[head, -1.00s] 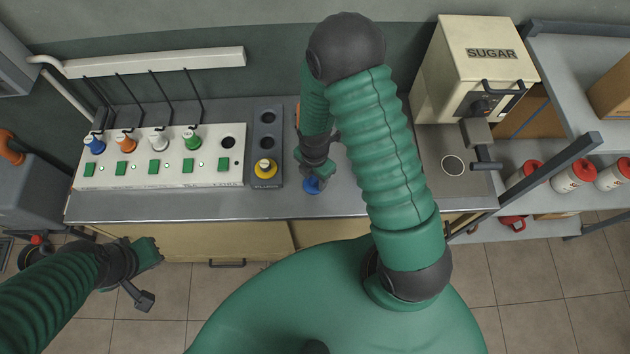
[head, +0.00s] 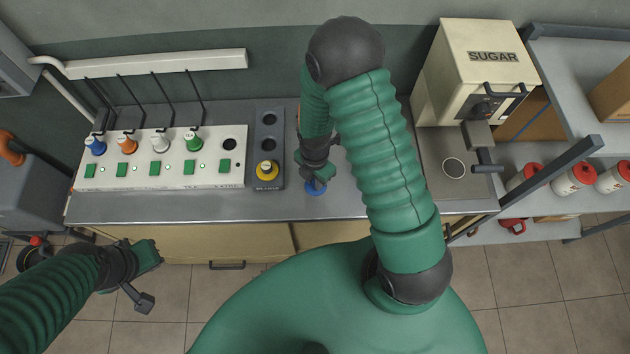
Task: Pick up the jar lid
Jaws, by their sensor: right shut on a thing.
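The grey counter (head: 230,207) holds a white panel (head: 215,172) with several coloured knobs and green buttons. A dark holder with a yellow-topped item (head: 267,170) stands beside it.

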